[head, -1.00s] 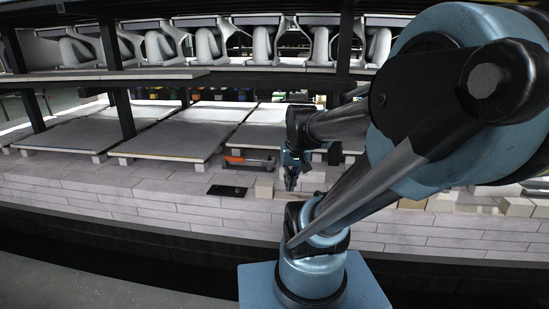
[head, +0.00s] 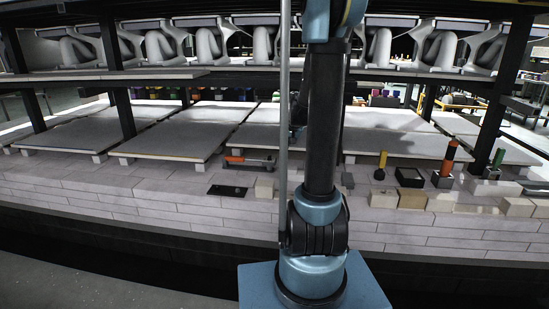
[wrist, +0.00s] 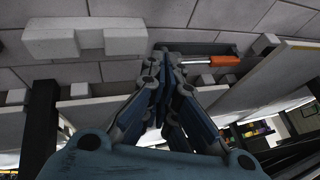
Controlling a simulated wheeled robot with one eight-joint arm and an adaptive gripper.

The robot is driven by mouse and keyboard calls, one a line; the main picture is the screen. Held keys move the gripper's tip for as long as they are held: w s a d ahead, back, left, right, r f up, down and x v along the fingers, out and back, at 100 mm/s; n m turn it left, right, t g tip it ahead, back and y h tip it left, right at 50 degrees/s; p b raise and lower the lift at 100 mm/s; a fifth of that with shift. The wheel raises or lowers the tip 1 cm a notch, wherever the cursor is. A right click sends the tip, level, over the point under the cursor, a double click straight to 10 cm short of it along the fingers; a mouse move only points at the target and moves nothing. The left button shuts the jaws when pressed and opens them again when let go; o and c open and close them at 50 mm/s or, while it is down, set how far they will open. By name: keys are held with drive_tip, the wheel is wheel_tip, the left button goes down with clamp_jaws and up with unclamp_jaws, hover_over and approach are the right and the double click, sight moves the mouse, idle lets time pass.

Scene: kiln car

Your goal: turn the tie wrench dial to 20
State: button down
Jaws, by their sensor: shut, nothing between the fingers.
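The tie wrench (head: 234,159) lies on the brick ledge in front of the kiln shelves, left of my arm in the head view. It has an orange handle and a grey shaft. In the wrist view its orange handle (wrist: 225,61) shows just right of the fingertips, with the metal shaft running toward them. The dial and its numbers are too small to read. My gripper (wrist: 164,62) is shut and empty, its tips close to the wrench in the picture; I cannot tell whether they touch it. In the head view my arm hides the gripper.
A black flat plate (head: 227,191) and a beige block (head: 264,189) lie near the wrench. Right of my arm stand a yellow-handled tool (head: 382,164), a black box (head: 409,177) and an orange-and-black cylinder (head: 448,160). Shelf slabs (head: 180,140) sit behind, with dark posts between.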

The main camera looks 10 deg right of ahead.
sight(269, 157)
drive_tip(key=w+d+f+m+t, duration=0.1)
drive_tip(key=w+d+f, duration=0.25)
drive_tip(key=w, duration=0.65)
drive_tip(key=x, duration=0.4)
drive_tip(key=a+x, duration=0.1)
drive_tip(key=x, duration=0.3)
drive_tip(key=a+r+x, duration=0.1)
drive_tip(key=x, duration=0.3)
drive_tip(key=shift+w+a, duration=0.25)
drive_tip(key=shift+w+a+m, duration=0.25)
drive_tip(key=shift+a+m, duration=0.05)
drive_tip(key=shift+a, duration=0.05)
drive_tip(key=shift+d, duration=0.15)
